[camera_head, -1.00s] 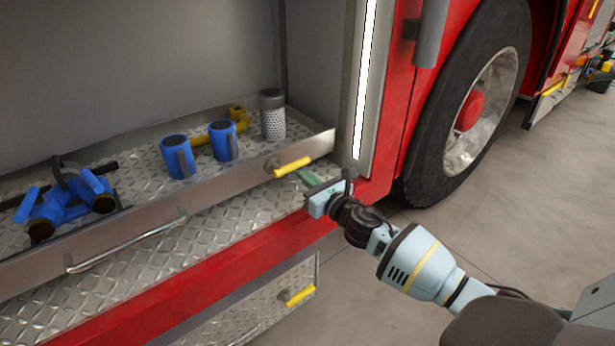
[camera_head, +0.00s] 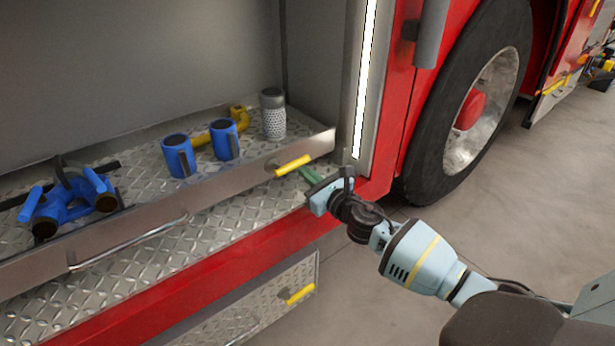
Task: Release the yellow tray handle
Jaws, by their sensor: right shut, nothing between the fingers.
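The yellow tray handle (camera_head: 292,165) sits on the front wall of the metal tray (camera_head: 215,195), near its right end. My right gripper (camera_head: 308,176) comes in from the right, with its greenish fingers just below and to the right of the handle. Its fingers are shut and empty, and they look apart from the handle, though the gap is small in this view. My left gripper does not show.
In the tray are a blue valve fitting (camera_head: 68,200), two blue cylinders (camera_head: 178,155), a yellow elbow (camera_head: 238,117) and a perforated metal strainer (camera_head: 273,115). Below is a second yellow handle (camera_head: 300,295). A large tire (camera_head: 470,100) stands right; open floor lies beneath it.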

